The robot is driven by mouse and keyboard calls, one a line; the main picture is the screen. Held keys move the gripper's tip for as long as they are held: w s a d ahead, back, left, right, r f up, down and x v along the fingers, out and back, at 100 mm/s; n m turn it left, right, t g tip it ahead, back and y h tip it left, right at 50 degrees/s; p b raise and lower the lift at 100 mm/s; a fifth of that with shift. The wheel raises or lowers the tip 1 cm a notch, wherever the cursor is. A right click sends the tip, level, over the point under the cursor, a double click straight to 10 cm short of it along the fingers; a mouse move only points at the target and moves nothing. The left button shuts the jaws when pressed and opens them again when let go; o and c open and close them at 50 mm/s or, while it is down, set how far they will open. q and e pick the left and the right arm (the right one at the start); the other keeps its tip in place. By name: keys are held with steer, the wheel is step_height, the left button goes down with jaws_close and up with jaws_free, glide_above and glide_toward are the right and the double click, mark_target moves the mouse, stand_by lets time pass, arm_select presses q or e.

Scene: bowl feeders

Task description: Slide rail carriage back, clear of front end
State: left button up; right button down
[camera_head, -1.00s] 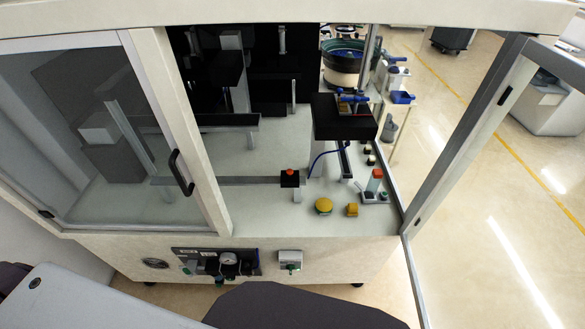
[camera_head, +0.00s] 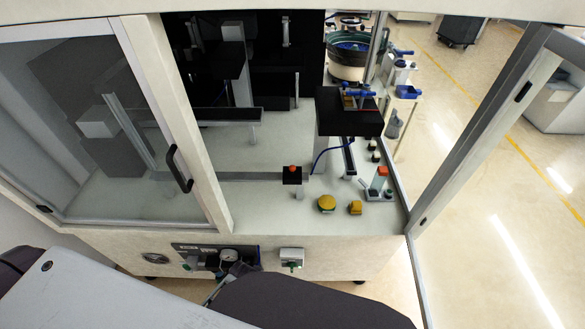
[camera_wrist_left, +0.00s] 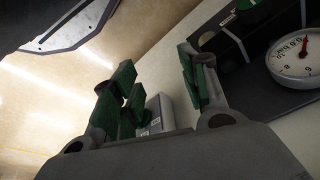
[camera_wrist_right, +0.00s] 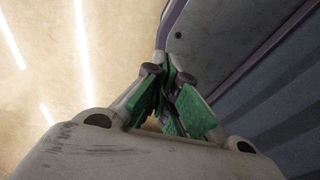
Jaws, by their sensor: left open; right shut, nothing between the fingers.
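A black block with a red-orange knob (camera_head: 292,176) sits at the right end of a long flat grey rail (camera_head: 235,177) inside the cabinet; it looks like the carriage, though I cannot be sure. My left gripper (camera_wrist_left: 155,70) is open and empty in the left wrist view, outside the cabinet front, close to its control panel and far from the rail. In the head view my dark arm mostly hides it. My right gripper (camera_wrist_right: 166,85) is shut and empty over the floor, beside a grey-blue body with a purple edge, and is not visible in the head view.
The front panel carries a pressure gauge (camera_wrist_left: 295,55) and a grey switch box (camera_head: 291,257). A framed glass door (camera_head: 180,150) covers the left; the right opening is free.

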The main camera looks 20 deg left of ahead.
arm_select(q)
steer(key=w+r+t, duration=0.1)
steer(key=w+r, duration=0.2)
steer(key=r, duration=0.4)
steer(key=w+r+t+b, duration=0.1)
steer(key=w+r, duration=0.1)
steer(key=r, duration=0.4)
steer(key=w+r+t, duration=0.1)
steer(key=w+r, duration=0.2)
steer(key=r, duration=0.4)
steer(key=m+t+h, duration=0.1)
steer(key=t+h, duration=0.4)
steer(key=t, duration=0.7)
glide_toward(290, 170)
steer(key=shift+s+a+r, duration=0.2)
steer(key=shift+s+a, duration=0.05)
steer(key=shift+s, duration=0.35)
steer(key=shift+s+a+r, duration=0.15)
steer(key=shift+s+a, duration=0.1)
steer(key=shift+s, duration=0.35)
steer(key=shift+w, duration=0.2)
steer(key=shift+d+f+x, duration=0.1)
steer(key=shift+d+x, duration=0.05)
steer(key=shift+x, duration=3.2)
steer(key=shift+d+f+x, duration=0.1)
steer(key=shift+x, duration=3.25)
steer(key=shift+s, duration=0.1)
jaws_close()
